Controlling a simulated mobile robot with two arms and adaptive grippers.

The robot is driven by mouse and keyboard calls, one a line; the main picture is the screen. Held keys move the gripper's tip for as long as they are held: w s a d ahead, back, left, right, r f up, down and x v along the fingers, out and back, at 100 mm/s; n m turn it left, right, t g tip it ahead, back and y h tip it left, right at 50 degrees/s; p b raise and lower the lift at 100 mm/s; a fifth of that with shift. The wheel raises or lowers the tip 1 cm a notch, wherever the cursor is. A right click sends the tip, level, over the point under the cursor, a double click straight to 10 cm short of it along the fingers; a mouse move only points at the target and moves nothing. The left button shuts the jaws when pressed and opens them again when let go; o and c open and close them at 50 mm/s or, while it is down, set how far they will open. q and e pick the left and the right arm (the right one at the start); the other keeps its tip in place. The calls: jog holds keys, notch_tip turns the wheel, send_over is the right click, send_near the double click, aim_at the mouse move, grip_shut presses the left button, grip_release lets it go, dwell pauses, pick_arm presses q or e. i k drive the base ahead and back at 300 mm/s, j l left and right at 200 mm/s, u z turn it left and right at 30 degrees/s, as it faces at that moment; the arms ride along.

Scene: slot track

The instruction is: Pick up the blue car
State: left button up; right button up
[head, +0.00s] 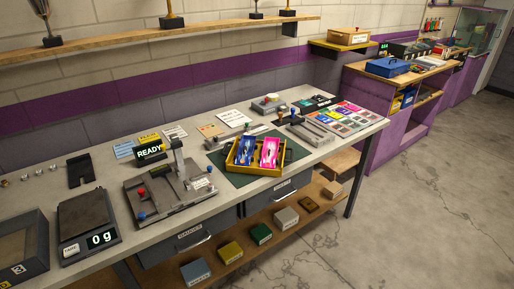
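A blue item with white marks (244,150), which looks like the blue car, lies in the left part of a yellow tray (252,171) on the workbench. A pink item of similar shape (269,152) lies beside it in the right part of the tray. Fine details of both are too small to make out. The tray rests on a dark green mat (289,152). Neither of my grippers shows in the head view.
A fixture with red and blue knobs (170,189) stands left of the tray. A scale reading 0 g (87,218) is further left. Colour cards (357,118) lie to the right. A shelf (180,37) runs above. Coloured blocks (230,251) sit on the lower shelf.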

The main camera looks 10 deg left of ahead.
aim_at(247, 146)
jog(key=i+l, duration=0.15)
jog(key=i, duration=0.25)
jog(key=i+l, duration=0.15)
jog(key=i, duration=0.3)
jog(key=i+l, duration=0.15)
jog(key=i, duration=0.25)
jog(key=l+z, duration=0.05)
